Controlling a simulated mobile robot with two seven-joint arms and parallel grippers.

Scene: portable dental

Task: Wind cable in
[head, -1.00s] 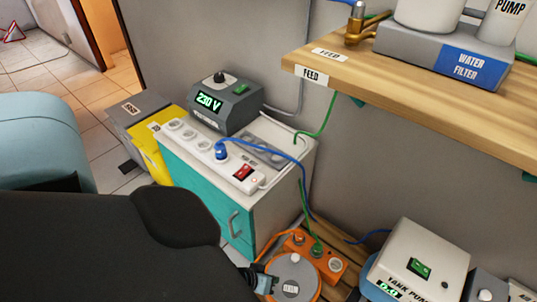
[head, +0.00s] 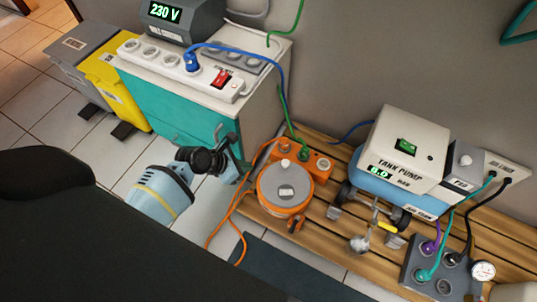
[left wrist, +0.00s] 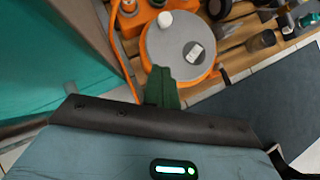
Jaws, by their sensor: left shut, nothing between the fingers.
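The orange cable reel (head: 285,188) has a grey disc face with a pale knob near its rim. It sits on the slatted wooden bench. Its orange cable (head: 238,210) runs out at the left and hangs over the bench edge toward the floor. My left gripper (head: 236,160) is to the left of the reel, apart from it, with nothing held. In the left wrist view its dark green fingers (left wrist: 163,88) are shut, with the reel's disc (left wrist: 180,45) and knob (left wrist: 165,18) beyond them. My right gripper is not in view.
A white power strip (head: 180,68) with a blue plug lies on the teal cabinet (head: 170,105). An orange socket box (head: 318,168) with a green cable stands behind the reel. The tank pump (head: 400,145) is to the right. A dark mat (head: 290,275) lies in front of the bench.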

